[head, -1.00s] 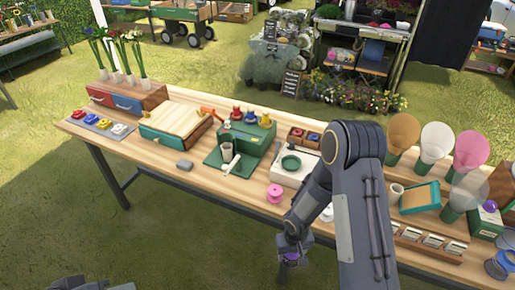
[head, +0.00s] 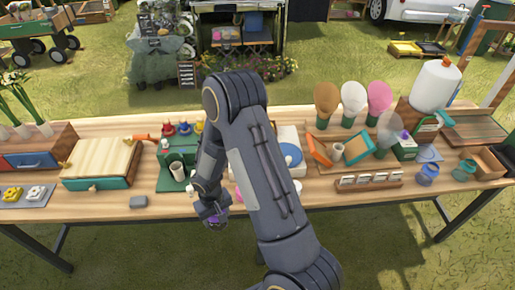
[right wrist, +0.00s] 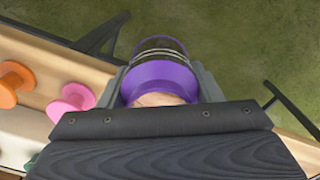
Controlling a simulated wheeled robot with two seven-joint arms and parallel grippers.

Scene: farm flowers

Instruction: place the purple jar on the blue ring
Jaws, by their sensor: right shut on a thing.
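My right gripper (head: 214,216) is shut on the purple jar (head: 214,220), which is low at the table's front edge and mostly hidden by the gripper. In the right wrist view the jar shows a purple band (right wrist: 160,78) and clear glass between the fingers, with grass beyond it. A blue ring (head: 291,155) lies on a white board (head: 297,170), up and right of the gripper. My right arm covers part of the board. My left gripper is not in view.
Pink (right wrist: 72,103) and orange (right wrist: 14,84) spools stand beside the gripper in the wrist view.

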